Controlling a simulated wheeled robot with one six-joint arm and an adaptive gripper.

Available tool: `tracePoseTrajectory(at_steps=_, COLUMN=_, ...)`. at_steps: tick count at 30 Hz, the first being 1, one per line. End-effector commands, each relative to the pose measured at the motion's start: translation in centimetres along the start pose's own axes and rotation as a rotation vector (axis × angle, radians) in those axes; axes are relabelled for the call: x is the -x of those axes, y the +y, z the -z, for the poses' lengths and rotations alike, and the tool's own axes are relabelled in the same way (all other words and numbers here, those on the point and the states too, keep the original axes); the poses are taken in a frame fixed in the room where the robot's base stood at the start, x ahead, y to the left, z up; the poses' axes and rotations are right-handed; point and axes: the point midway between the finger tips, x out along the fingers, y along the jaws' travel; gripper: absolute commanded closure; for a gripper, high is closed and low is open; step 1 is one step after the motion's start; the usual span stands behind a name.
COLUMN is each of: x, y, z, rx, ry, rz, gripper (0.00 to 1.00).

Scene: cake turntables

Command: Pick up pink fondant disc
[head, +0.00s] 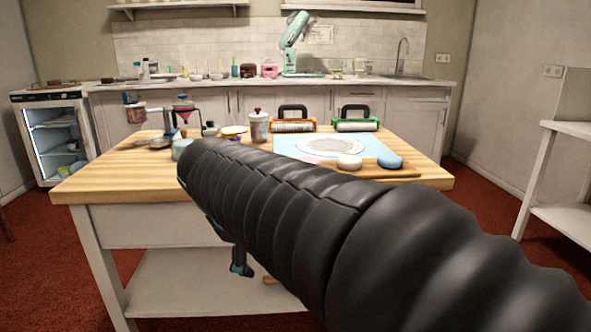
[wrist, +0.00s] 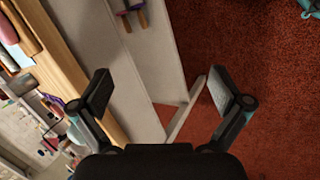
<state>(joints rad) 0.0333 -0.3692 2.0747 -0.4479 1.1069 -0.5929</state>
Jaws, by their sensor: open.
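A small pale pink patch (head: 311,160), likely the pink fondant disc, shows on the near-left part of the wooden board in the head view. My arm hides most of it. A white disc (head: 349,161) and a blue disc (head: 389,161) lie to its right on the same board. My gripper (wrist: 160,85) is open and empty in the wrist view, with floor and the table's side between its fingers. It is off the table's edge, apart from the discs. A pinkish rounded shape (wrist: 7,27) at the wrist view's upper left may be the pink disc; I cannot tell.
Red carpet (head: 480,215) is clear on the right.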

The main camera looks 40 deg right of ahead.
Motion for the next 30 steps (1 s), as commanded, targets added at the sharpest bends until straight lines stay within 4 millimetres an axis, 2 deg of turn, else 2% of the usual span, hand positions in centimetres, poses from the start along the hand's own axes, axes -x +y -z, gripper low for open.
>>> tracePoseTrajectory(at_steps=1, x=-0.8, y=2.2, z=0.6, rx=0.095, ry=-0.055, rz=-0.028, gripper=0.00)
tracePoseTrajectory(at_steps=3, x=-1.3, y=5.4, z=1.1, rx=0.234, ry=-0.136, rz=-0.066, gripper=0.00)
tracePoseTrajectory(at_steps=9, x=-2.8, y=14.1, z=2.9, rx=0.608, ry=-0.397, rz=-0.129, gripper=0.00)
tracePoseTrajectory(at_steps=15, x=-3.9, y=20.7, z=4.4, rx=0.887, ry=-0.648, rz=-0.122, gripper=0.00)
tracePoseTrajectory(at_steps=18, x=-4.2, y=22.7, z=4.9, rx=0.971, ry=-0.736, rz=-0.106, gripper=0.00)
tracePoseTrajectory(at_steps=23, x=-4.3, y=24.3, z=5.2, rx=1.036, ry=-0.810, rz=-0.088, gripper=0.00)
tracePoseTrajectory(at_steps=30, x=-6.6, y=25.9, z=3.4, rx=1.046, ry=-0.824, rz=-0.082, gripper=0.00)
